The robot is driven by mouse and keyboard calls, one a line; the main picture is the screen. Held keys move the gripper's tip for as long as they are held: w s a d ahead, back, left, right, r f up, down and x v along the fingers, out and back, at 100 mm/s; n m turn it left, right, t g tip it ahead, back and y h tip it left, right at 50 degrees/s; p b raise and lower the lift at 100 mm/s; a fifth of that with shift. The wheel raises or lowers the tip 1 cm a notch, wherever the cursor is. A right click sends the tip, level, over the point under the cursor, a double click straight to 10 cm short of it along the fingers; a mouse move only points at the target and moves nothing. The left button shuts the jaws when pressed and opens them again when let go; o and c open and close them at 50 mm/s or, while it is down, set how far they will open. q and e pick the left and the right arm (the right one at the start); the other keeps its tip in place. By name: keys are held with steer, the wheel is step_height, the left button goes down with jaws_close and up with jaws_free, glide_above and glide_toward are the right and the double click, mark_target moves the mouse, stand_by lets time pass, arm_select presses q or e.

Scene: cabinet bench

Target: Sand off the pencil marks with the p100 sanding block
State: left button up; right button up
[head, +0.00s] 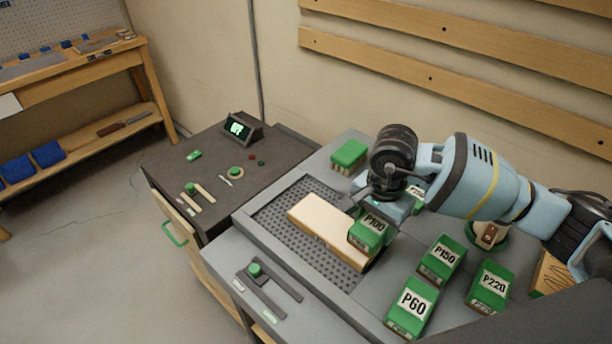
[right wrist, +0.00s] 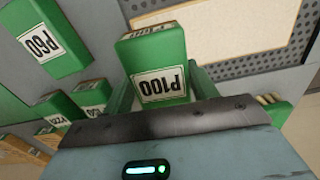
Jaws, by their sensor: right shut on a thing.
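The green P100 sanding block (head: 366,236) is held in my right gripper (head: 378,208). It is over the right end of a pale wooden board (head: 318,222); I cannot tell whether it touches the wood. In the right wrist view the P100 block (right wrist: 158,62) sits between the fingers, label facing the camera, with the board (right wrist: 225,30) beyond it. The board lies on a dark perforated panel (head: 283,212). I cannot make out pencil marks on its visible face; part is hidden by the block and gripper. My left gripper is out of view.
Green blocks P60 (head: 411,305), P150 (head: 441,258) and P220 (head: 490,286) stand on the grey bench right of the panel. A green-topped brush (head: 349,154) stands behind. A wooden piece with dark scribbles (head: 552,276) is at the right. A clamp-like fixture (head: 262,282) lies in front.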

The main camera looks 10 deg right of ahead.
steer(key=shift+w+a+r, duration=0.1)
steer(key=shift+w+r, duration=0.05)
steer(key=shift+r, duration=0.45)
steer(key=shift+r+p, duration=0.3)
steer(key=shift+r, duration=0.1)
steer(key=shift+r+p, duration=0.3)
steer(key=shift+r, duration=1.35)
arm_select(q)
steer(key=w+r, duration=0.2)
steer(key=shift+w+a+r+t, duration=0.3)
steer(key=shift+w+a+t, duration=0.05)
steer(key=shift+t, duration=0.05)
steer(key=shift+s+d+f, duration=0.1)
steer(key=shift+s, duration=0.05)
arm_select(e)
steer(key=shift+f, duration=0.15)
